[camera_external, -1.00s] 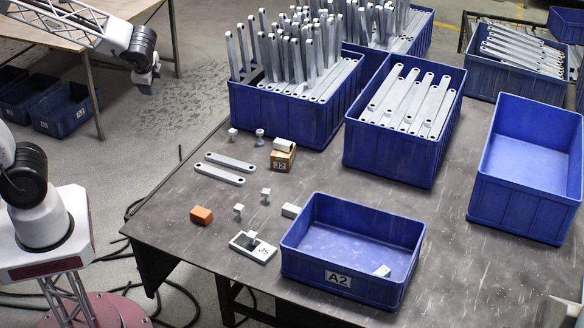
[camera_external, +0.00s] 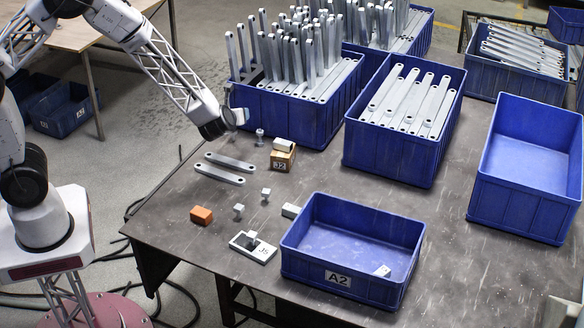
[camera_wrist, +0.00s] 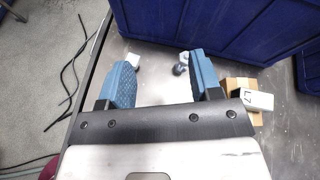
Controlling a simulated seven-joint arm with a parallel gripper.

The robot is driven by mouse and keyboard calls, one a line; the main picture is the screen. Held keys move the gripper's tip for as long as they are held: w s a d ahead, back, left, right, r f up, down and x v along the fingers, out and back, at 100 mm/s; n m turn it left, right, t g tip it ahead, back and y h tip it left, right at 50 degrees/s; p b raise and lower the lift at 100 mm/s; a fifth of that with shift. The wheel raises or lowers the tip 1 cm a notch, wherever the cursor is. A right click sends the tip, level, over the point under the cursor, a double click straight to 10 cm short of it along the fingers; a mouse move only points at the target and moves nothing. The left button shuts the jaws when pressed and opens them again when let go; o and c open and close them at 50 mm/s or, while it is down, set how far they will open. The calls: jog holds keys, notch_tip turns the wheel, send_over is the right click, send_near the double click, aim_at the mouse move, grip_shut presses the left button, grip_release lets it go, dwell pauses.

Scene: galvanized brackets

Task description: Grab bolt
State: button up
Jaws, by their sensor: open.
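A small grey bolt (camera_external: 260,137) stands on the dark table near the left blue crate in the external view. In the wrist view the bolt (camera_wrist: 181,68) lies just beyond the right fingertip, partly hidden by it. Two other small bolt-like pieces, one (camera_external: 266,193) and another (camera_external: 239,211), stand nearer the front. My gripper (camera_external: 239,118) is above the table's left back edge, left of the bolt. In the wrist view my gripper (camera_wrist: 163,72) is open, its blue pads apart with nothing between them.
A cardboard box with a white block on top (camera_external: 283,156) stands right of the bolt. Two flat brackets (camera_external: 225,168) lie in front. The left blue crate (camera_external: 290,120) rises close behind.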

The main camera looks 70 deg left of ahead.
aim_at(262, 143)
jog(key=w+f+m, duration=0.1)
jog(key=f, duration=0.2)
jog(key=w+d+f+m+t+h, duration=0.1)
jog(key=f+m, duration=0.1)
jog(key=f, duration=0.1)
jog(key=w+f+m+t, duration=0.1)
jog(key=f+m, duration=0.1)
jog(key=f, duration=0.2)
jog(key=shift+w+d+h, duration=0.25)
jog(key=shift+w+h, duration=0.05)
jog(key=shift+w, duration=0.1)
jog(key=shift+x, duration=1.3)
jog(key=shift+w+a, duration=0.1)
jog(key=shift+a, duration=0.05)
jog(key=shift+x, duration=2.4)
jog(key=shift+r, duration=0.1)
jog(key=c, duration=1)
